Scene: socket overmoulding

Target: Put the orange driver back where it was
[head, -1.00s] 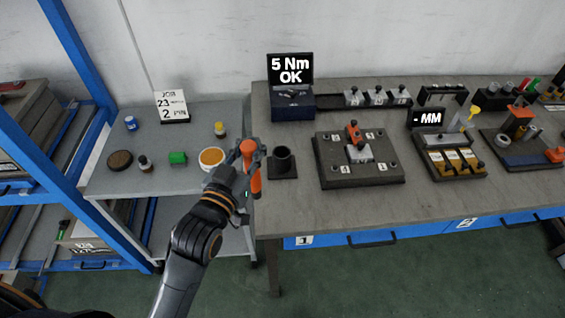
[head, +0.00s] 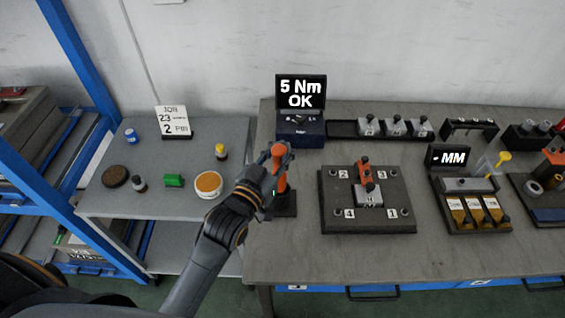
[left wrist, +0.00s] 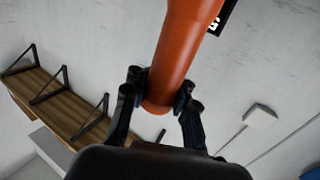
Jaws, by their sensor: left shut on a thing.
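The orange driver (head: 278,154) is upright in my left gripper (head: 277,171), which is shut around it. In the left wrist view the orange driver (left wrist: 180,55) runs up between the two dark fingers of the left gripper (left wrist: 158,97). The black cup-shaped holder (head: 287,207) stands on the bench near its left edge, directly behind and below the gripper in the picture. My gripper and the driver hide most of the holder. I cannot tell whether the driver's lower end is over it or inside it. My right gripper is not in view.
A torque display (head: 301,94) reading "5 Nm OK" stands behind the holder. A dark fixture plate (head: 335,222) with a red clamp lies to the right. A side table (head: 150,205) on the left carries small pots, a green block and a job card.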

